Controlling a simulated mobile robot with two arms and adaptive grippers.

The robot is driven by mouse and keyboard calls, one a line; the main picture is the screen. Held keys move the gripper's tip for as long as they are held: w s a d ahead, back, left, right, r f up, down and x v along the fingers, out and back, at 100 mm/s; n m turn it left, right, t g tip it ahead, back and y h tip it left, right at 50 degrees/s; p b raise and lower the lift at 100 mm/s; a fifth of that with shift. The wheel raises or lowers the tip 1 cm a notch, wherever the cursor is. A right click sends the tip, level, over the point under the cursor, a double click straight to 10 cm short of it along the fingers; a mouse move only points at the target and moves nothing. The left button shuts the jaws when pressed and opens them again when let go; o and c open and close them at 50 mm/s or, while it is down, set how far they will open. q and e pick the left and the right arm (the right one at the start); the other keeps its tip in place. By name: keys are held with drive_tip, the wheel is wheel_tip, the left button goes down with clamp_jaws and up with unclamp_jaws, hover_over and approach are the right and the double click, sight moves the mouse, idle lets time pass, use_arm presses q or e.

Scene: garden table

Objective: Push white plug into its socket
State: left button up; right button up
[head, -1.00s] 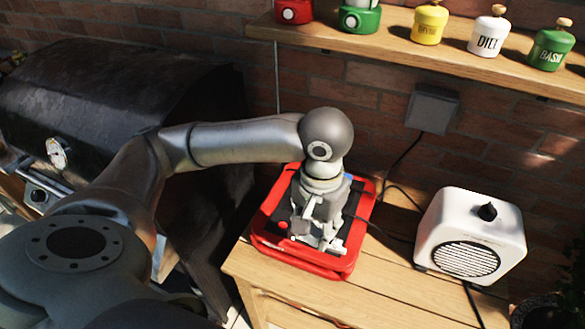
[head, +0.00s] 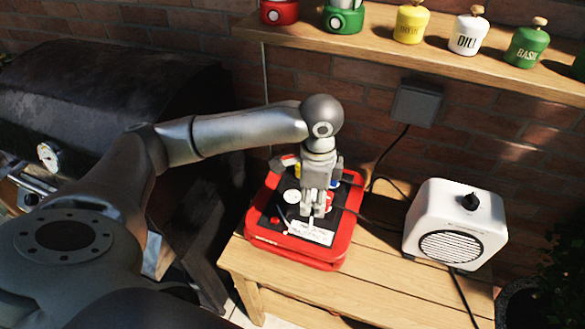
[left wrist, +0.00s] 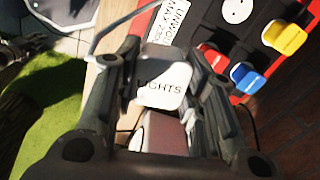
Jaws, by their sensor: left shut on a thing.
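In the head view my left gripper (head: 314,212) points down over the black panel of a red box (head: 262,250), and the plug is largely hidden by the fingers. A white round socket face (head: 292,196) lies just left of the fingers; a white disc also shows in the left wrist view (left wrist: 237,10). I cannot tell whether the plug touches the panel.
Red (left wrist: 212,56), blue (left wrist: 248,78) and yellow (left wrist: 284,38) plugs sit on the panel. A white label (head: 310,232) is at its front. A white heater-like box (head: 457,225) stands right on the wooden table (head: 375,285). A shelf (head: 450,55) overhangs behind.

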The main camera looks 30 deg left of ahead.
use_arm(q)
drive_tip(key=w+a+f+m+p, duration=0.2)
drive_tip(key=w+a+m, duration=0.2)
drive_tip(key=m, duration=0.6)
drive_tip(key=w+a+f+m+p, duration=0.2)
drive_tip(key=w+a+f+m, duration=0.1)
drive_tip(key=a+m, duration=0.4)
drive_tip(key=shift+w+f+m, duration=0.25)
drive_tip(key=shift+w+m, duration=0.1)
drive_tip(key=shift+m, duration=1.45)
drive_tip(key=shift+d+f, duration=0.1)
drive_tip(key=shift+f, duration=0.05)
wheel_tip(320, 180, down, 6)
drive_tip(key=b, duration=0.5)
drive_tip(key=shift+r+b, duration=0.25)
drive_tip(key=shift+b, duration=0.15)
drive_tip(key=shift+p, duration=0.45)
